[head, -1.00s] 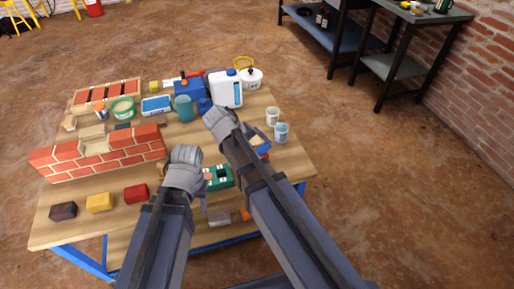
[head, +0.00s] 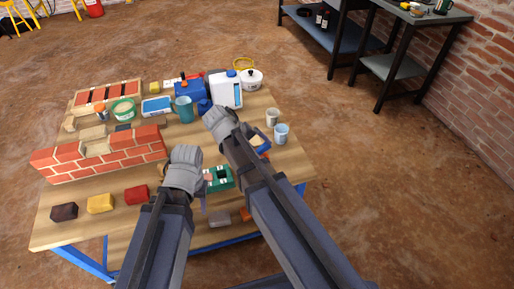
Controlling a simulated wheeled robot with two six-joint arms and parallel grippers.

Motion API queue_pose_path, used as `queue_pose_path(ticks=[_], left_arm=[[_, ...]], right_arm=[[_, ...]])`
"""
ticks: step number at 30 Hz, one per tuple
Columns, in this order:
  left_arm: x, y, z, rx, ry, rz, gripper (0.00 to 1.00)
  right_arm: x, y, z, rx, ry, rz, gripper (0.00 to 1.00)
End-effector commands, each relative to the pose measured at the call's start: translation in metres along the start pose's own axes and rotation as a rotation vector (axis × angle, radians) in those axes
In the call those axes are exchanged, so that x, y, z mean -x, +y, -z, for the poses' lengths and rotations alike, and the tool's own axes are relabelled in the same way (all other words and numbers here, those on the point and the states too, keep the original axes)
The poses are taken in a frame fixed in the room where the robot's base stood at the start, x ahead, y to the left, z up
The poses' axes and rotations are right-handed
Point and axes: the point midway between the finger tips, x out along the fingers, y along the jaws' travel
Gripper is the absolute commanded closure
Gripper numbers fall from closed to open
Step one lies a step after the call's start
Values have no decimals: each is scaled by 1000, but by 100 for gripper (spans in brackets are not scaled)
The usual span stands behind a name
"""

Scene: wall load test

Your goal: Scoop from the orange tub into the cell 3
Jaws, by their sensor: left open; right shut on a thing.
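A green block with dark cells and small white labels (head: 220,179) lies at the table's middle, partly hidden by my arms; I cannot tell which cell is 3. A small orange thing (head: 244,214) shows beside my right forearm near the front edge; I cannot tell if it is the orange tub. My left gripper (head: 186,153) is open, above the table left of the green block. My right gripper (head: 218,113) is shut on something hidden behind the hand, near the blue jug. A blue container with tan contents (head: 259,141) is partly hidden by my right arm.
A brick wall (head: 100,152) stands on the left of the table (head: 75,235). Black, yellow and red blocks (head: 100,203) lie in front. A teal mug (head: 184,109), a white jug (head: 227,90) and other tubs crowd the back. Two cups (head: 281,133) stand at right.

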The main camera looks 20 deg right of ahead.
Motion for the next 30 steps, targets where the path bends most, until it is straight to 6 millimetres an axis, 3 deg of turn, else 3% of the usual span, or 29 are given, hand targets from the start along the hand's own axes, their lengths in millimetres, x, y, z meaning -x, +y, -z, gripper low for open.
queue_pose_path(ticks=[19, 30], left_arm=[[53, -5, -3, 0, 0, 0, 50], [54, -5, -3, 0, 0, 0, 50]], right_arm=[[44, 29, 0, 0, 0, 0, 57], [45, 30, 0, 1, 0, 1, 57]])
